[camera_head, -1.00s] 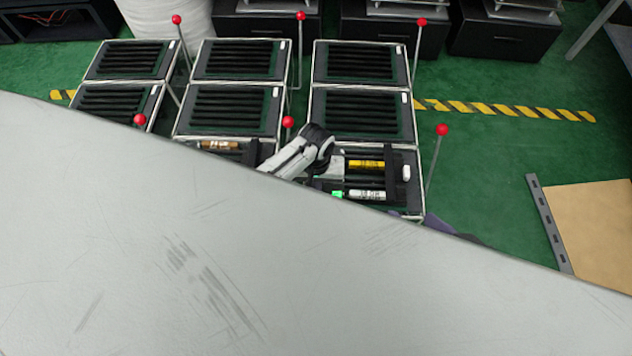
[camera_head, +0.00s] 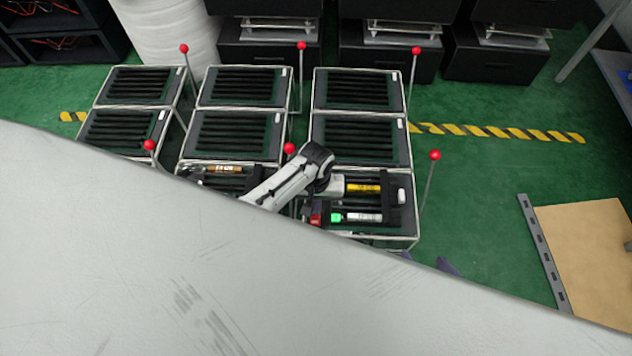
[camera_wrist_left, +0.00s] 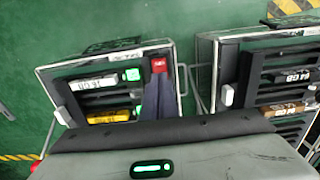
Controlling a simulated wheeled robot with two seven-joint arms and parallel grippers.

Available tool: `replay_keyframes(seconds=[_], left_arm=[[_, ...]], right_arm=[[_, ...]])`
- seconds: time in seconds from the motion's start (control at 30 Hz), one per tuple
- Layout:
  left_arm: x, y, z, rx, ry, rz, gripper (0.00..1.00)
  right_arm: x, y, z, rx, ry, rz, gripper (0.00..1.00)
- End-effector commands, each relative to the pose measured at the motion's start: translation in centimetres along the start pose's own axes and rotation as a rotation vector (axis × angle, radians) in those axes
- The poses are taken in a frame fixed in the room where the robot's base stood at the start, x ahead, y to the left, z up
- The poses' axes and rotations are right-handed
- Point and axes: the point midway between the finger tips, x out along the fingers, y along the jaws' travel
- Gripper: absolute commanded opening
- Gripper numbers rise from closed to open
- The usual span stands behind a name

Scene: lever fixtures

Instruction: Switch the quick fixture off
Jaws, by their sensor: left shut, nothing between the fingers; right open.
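In the left wrist view the same fixture shows the red block (camera_wrist_left: 159,65) and green light (camera_wrist_left: 132,75). No label reading "quick" is legible. My left gripper (camera_wrist_left: 158,84) is shut and empty, its dark fingers just beside the red block; contact cannot be told. My right gripper (camera_head: 427,261) is open; only its purplish fingertips show past the grey surface, in front of the fixture.
A large grey surface (camera_head: 200,260) blocks the lower view.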

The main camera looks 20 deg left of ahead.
Motion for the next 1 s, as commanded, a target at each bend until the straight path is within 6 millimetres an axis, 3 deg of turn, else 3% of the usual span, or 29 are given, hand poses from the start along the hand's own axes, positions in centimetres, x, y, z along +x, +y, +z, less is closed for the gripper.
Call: replay_keyframes(seconds=[0.03,0.1,0.4,0.87,1.0], left_arm=[[-2.3,0.1,-0.1,0.000,0.004,0.003,0.00],[-3.9,0.1,-0.1,0.000,0.004,0.003,0.00],[-8.4,0.0,-0.1,0.000,0.003,0.002,0.00],[-9.1,0.0,-0.1,0.000,0.002,0.001,0.00],[-9.5,0.4,-1.3,0.045,0.034,0.013,0.00]], right_arm=[[-1.3,0.1,-0.5,0.011,0.016,0.015,0.50],[-2.2,0.5,-0.7,0.022,0.049,0.034,0.50],[-3.4,0.9,-1.4,0.008,0.067,0.056,0.50],[-3.3,1.0,-1.1,0.002,0.058,0.058,0.50],[-3.1,1.1,-1.1,0.000,0.056,0.056,0.50]])
